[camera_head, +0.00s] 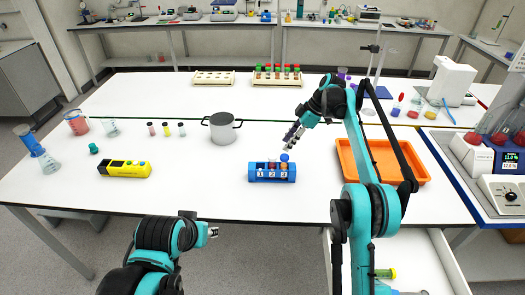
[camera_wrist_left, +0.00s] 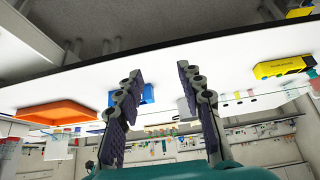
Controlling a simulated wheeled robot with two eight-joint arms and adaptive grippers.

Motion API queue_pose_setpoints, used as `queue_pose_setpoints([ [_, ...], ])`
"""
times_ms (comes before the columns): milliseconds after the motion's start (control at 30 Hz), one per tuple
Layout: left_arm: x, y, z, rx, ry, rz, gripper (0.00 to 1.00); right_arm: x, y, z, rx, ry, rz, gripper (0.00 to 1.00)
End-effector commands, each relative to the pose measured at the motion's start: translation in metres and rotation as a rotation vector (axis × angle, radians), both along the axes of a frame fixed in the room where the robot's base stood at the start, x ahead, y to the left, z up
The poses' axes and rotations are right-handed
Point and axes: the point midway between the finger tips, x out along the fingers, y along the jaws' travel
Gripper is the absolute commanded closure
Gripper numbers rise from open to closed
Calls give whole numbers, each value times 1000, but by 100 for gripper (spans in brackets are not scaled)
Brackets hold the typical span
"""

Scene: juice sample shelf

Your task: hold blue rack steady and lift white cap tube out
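The blue rack (camera_head: 251,174) stands on the white table near its front edge, with slots marked 1, 2 and 3. It holds small tubes; a blue cap (camera_head: 284,157) stands highest at its right. Which cap is white is too small to tell. My right gripper (camera_head: 291,138) hangs above and behind the rack's right end, apart from it, pointing down; its finger gap is unclear. My left gripper (camera_head: 213,232) is low in front of the table, left of the rack. The left wrist view shows its fingers (camera_wrist_left: 160,72) spread and empty, with the rack (camera_wrist_left: 146,93) beyond them, partly hidden.
An orange tray (camera_head: 411,166) lies right of the rack, behind my right arm. A grey pot (camera_head: 222,128) stands behind left. A yellow device (camera_head: 124,169) and beakers are farther left. Tube racks (camera_head: 277,78) stand at the back. Table around the blue rack is clear.

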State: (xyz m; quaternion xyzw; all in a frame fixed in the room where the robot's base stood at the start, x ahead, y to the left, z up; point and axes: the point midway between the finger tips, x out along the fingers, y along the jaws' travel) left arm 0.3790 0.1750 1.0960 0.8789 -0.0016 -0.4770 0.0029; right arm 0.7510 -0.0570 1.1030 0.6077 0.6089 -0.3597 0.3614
Motion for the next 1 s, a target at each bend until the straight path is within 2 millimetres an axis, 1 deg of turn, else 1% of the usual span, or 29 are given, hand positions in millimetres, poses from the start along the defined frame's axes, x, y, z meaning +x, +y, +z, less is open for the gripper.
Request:
queue_pose_setpoints([
  [33,15,-2,11,-2,16,-1,62,0,0,0,0,0,-1,66],
  [167,53,-7,35,-8,70,-1,62,0,0,0,0,0,-1,66],
  [200,65,-9,41,-9,87,-1,62,0,0,0,-1,0,-2,66],
  [267,84,-12,49,-12,112,0,62,0,0,0,-1,0,-2,66],
  [400,129,-20,60,-15,171,0,62,0,0,0,-1,0,-2,66],
  [467,148,-23,63,-17,196,1,62,0,0,0,-1,0,-2,66],
  [500,161,-26,63,-17,213,2,62,0,0,0,-1,0,-2,66],
  [633,203,-35,61,-19,267,3,62,0,0,0,-1,0,-2,66],
  [767,242,-45,51,-19,322,5,62,0,0,0,-1,0,-2,66],
  [800,254,-48,47,-19,339,7,62,0,0,0,-1,0,-2,66],
  [867,270,-53,39,-19,363,8,62,0,0,0,-1,0,-2,66],
  [1000,306,-65,15,-15,422,10,62,0,0,0,-1,0,-2,66],
])
